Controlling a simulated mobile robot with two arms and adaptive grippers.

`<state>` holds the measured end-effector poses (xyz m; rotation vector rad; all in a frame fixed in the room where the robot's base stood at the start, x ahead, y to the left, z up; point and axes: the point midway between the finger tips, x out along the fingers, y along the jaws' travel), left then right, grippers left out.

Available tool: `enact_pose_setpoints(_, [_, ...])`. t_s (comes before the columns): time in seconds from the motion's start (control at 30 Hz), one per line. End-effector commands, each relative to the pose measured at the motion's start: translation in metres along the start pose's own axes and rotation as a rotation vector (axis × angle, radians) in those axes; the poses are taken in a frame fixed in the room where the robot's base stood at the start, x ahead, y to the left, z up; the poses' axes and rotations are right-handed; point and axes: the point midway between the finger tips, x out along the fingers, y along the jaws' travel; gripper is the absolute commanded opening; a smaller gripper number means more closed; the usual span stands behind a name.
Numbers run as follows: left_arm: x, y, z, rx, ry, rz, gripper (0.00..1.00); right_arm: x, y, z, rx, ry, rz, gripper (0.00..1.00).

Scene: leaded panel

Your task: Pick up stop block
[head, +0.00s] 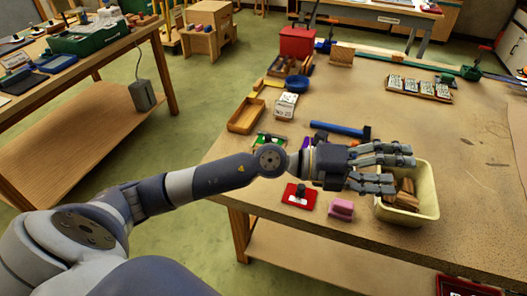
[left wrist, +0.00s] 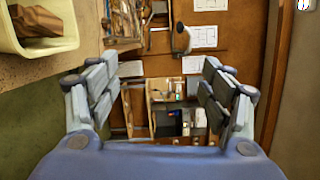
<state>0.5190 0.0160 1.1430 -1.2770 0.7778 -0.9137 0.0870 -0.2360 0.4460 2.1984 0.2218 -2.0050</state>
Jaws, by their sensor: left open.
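Several brown wooden blocks (head: 404,196) lie in a cream bin (head: 432,205) near the table's front edge. I cannot tell for sure which piece is the stop block. My left gripper (head: 402,170) is open, its fingers spread above the bin's left side and pointing right. It hides part of the bin. In the left wrist view the open fingers (left wrist: 160,85) have nothing between them. That view shows the bin (left wrist: 60,35) at the upper left, with a brown block (left wrist: 36,20) in it. My right gripper is not in view.
A pink block (head: 341,209) and a red plate with a black knob (head: 299,196) lie left of the bin. A blue-handled hammer (head: 340,129) lies just behind my gripper. The right tabletop is mostly clear.

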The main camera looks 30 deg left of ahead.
Motion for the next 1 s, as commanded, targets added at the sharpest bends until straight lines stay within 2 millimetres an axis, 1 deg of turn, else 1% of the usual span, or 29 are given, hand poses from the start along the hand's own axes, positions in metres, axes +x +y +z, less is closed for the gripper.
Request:
enact_pose_setpoints(0.03, [-0.006,0.019,0.005,0.083,0.054,0.114,0.73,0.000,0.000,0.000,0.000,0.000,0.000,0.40])
enact_pose_setpoints(0.07, [-0.011,0.032,0.007,0.124,0.085,0.185,0.73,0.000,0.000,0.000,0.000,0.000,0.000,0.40])
enact_pose_setpoints(0.1, [-0.020,0.050,0.013,0.175,0.119,0.286,0.73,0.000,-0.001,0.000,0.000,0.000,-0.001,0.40])
enact_pose_setpoints(0.17, [-0.040,0.076,0.028,0.244,0.154,0.446,0.73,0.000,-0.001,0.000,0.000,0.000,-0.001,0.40])
enact_pose_setpoints(0.2, [-0.058,0.093,0.042,0.284,0.169,0.560,0.73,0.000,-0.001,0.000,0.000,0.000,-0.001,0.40])
enact_pose_setpoints(0.27, [-0.090,0.114,0.067,0.331,0.173,0.733,0.73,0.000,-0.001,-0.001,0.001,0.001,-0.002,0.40])
enact_pose_setpoints(0.3, [-0.115,0.125,0.085,0.354,0.165,0.848,0.73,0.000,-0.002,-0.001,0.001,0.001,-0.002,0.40])
enact_pose_setpoints(0.37, [-0.153,0.135,0.113,0.378,0.141,1.012,0.73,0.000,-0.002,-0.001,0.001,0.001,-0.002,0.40])
enact_pose_setpoints(0.4, [-0.178,0.138,0.130,0.385,0.117,1.111,0.73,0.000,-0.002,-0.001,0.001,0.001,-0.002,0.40])
enact_pose_setpoints(0.5, [-0.234,0.138,0.163,0.387,0.056,1.313,0.73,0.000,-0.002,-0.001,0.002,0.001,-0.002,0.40])
enact_pose_setpoints(0.6, [-0.271,0.133,0.182,0.377,0.005,1.441,0.73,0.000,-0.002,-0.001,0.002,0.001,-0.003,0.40])
enact_pose_setpoints(0.67, [-0.284,0.131,0.188,0.371,-0.013,1.484,0.73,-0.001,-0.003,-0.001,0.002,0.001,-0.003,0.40])
enact_pose_setpoints(0.73, [-0.291,0.133,0.192,0.367,-0.023,1.508,0.73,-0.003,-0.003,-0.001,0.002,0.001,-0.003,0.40])
enact_pose_setpoints(1.0, [-0.288,0.172,0.201,0.364,-0.022,1.510,0.73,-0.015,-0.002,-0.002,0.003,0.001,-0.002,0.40])
